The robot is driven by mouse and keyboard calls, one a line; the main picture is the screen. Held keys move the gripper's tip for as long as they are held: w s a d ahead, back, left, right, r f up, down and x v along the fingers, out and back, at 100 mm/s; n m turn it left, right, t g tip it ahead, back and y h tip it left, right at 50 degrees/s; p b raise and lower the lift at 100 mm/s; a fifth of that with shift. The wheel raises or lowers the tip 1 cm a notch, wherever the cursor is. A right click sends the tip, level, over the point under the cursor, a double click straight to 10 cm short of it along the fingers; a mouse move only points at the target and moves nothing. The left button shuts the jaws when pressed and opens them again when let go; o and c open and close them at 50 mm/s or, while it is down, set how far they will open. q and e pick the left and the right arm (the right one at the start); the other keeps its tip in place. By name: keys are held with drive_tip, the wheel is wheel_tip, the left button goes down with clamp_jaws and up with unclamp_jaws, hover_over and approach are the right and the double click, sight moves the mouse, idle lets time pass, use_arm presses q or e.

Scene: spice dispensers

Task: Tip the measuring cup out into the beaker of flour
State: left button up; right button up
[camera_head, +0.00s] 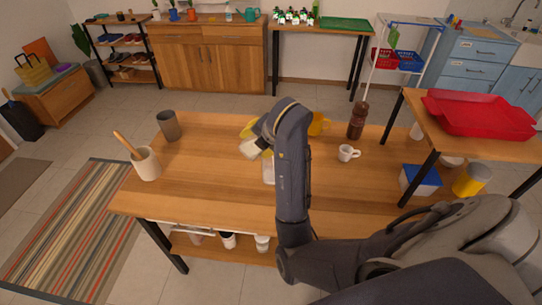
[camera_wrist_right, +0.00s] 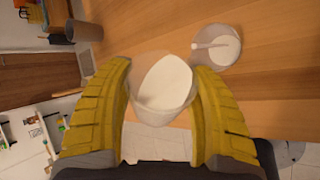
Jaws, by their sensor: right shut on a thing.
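My right gripper (camera_head: 255,141) is over the middle of the wooden table. Its yellow fingers are shut on the measuring cup (camera_head: 249,149), a clear cup with white contents. In the right wrist view the measuring cup (camera_wrist_right: 165,90) sits between the two fingers (camera_wrist_right: 165,105), and its white contents lie at a slant. The beaker of flour (camera_head: 268,170) stands on the table, partly hidden behind my right arm. In the wrist view the beaker (camera_wrist_right: 216,46) shows white flour inside, apart from the cup. My left gripper is not in view.
A white mug (camera_head: 348,153), a brown bottle (camera_head: 357,120) and a yellow mug (camera_head: 319,124) stand right of my arm. A grey cup (camera_head: 168,126) and a beige crock with a wooden utensil (camera_head: 148,164) stand at the left. The table left of the beaker is clear.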

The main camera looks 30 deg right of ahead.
drive_tip(key=shift+d+f+y, duration=0.1)
drive_tip(key=shift+f+y, duration=0.2)
drive_tip(key=shift+y, duration=0.2)
idle(0.5)
drive_tip(key=shift+d+r+m+y, duration=0.15)
drive_tip(key=shift+r+m+y, duration=0.1)
drive_tip(key=shift+m+y, duration=0.35)
idle(1.3)
drive_tip(key=shift+w+d+r+y+b, duration=0.1)
drive_tip(key=shift+d+r+y+b, duration=0.1)
drive_tip(key=shift+d+y+b, duration=0.45)
idle(1.1)
